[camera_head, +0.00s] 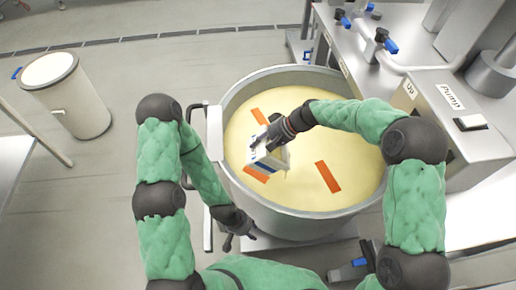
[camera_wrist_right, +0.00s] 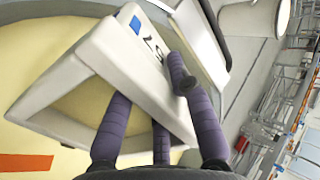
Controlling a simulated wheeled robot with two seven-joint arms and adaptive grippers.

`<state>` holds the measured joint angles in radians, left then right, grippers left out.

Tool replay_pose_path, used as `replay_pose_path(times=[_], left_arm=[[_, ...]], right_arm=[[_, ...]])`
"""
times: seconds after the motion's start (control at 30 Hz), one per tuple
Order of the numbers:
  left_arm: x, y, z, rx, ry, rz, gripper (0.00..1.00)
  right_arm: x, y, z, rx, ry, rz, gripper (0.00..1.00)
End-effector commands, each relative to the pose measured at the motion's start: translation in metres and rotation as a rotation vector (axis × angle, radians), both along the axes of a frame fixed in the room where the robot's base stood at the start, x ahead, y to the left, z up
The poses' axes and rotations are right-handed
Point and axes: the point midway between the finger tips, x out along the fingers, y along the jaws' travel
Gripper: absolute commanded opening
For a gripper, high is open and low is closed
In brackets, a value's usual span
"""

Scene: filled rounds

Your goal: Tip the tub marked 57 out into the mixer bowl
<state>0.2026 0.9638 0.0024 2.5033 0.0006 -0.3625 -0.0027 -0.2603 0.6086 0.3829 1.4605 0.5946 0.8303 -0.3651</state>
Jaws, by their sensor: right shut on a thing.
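The mixer bowl (camera_head: 290,226) is a wide grey metal bowl filled with cream-yellow material, with several orange strips showing on it. My right gripper (camera_head: 271,142) is over the bowl, shut on a white tub (camera_head: 270,160) with blue marks. In the right wrist view the tub (camera_wrist_right: 125,62) is tilted, with a blue square and dark digits that look like 57, and purple fingers press against its wall.
A pump box (camera_head: 450,112) and pipes with blue-handled valves (camera_head: 385,40) stand on the bench at right. A white-topped bin (camera_head: 75,95) stands at far left. A handle frame (camera_head: 213,135) is at the bowl's left side. The floor between bin and bowl is clear.

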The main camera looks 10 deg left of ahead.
Motion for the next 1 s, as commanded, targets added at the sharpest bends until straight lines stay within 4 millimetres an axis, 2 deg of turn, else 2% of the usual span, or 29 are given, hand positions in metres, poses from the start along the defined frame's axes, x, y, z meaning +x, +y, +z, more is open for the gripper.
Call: replay_pose_path(times=[1.0], left_arm=[[0.000,0.000,-0.064,0.000,0.000,0.000,0.40]], right_arm=[[0.006,-0.021,0.010,0.282,0.057,-0.003,0.00]])
